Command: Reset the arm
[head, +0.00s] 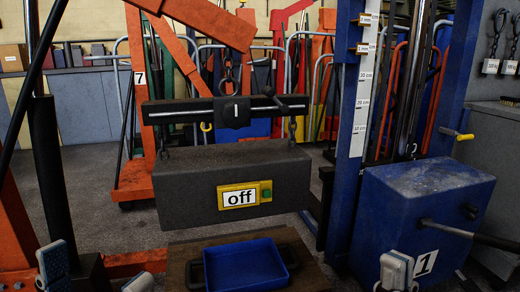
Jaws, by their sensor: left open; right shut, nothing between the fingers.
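An orange arm (205,20) slants across the top. A dark bar (225,110) hangs below it and carries a grey block (180,195) labelled "off". A blue box (420,185) marked "1" has a black lever (465,233) jutting right from its front. Beside it stands a blue post with a white centimetre scale (362,95). My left gripper (97,275) is at the bottom left, its pale finger pads spread apart and nothing seen between them. My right gripper (396,271) is shut and empty at the bottom, in front of the blue box, left of the lever.
A blue tray (245,267) lies on a brown board at the bottom centre, below the grey block. A black upright post (48,165) and slanted rod stand at the left. Orange frames (135,178) and trolleys fill the back. Grey floor shows left of the grey block.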

